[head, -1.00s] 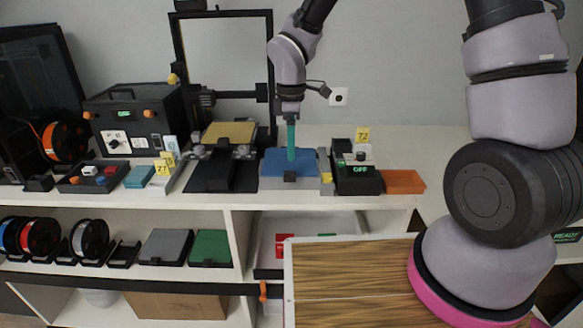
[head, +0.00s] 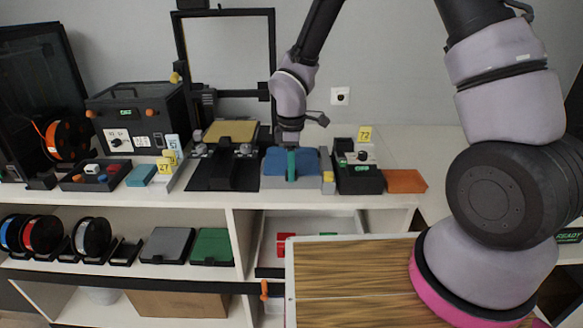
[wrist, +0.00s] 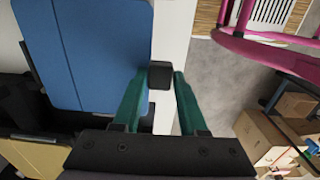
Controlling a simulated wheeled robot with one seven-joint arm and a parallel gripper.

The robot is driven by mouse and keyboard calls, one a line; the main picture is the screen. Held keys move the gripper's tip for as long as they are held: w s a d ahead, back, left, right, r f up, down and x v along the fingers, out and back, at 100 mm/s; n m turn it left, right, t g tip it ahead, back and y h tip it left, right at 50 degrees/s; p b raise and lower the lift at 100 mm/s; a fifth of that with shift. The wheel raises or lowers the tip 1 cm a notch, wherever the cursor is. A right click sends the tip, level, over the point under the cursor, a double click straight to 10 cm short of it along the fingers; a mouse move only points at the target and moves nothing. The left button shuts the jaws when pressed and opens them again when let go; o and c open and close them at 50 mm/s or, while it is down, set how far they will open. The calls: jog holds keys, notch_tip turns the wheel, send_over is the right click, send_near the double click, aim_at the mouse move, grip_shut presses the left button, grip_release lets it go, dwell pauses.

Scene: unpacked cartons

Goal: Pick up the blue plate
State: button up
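My gripper (head: 291,177) has green fingers and points down at the plate's front edge. In the wrist view my gripper (wrist: 160,78) is open, and a small dark block (wrist: 160,75) at the plate's edge sits between or just beyond the fingertips. I cannot tell whether the fingers touch it. In the head view the gripper hides part of the plate and the block.
A tan plate (head: 231,131) lies on the frame's bed to the left. A black device reading OFF (head: 358,180) and an orange plate (head: 404,181) stand to the right. Grey (head: 167,245) and green (head: 211,246) plates lie on the lower shelf.

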grip_shut()
jog(key=shift+r, duration=0.1)
notch_tip(320, 180, up, 10)
dwell(0.3)
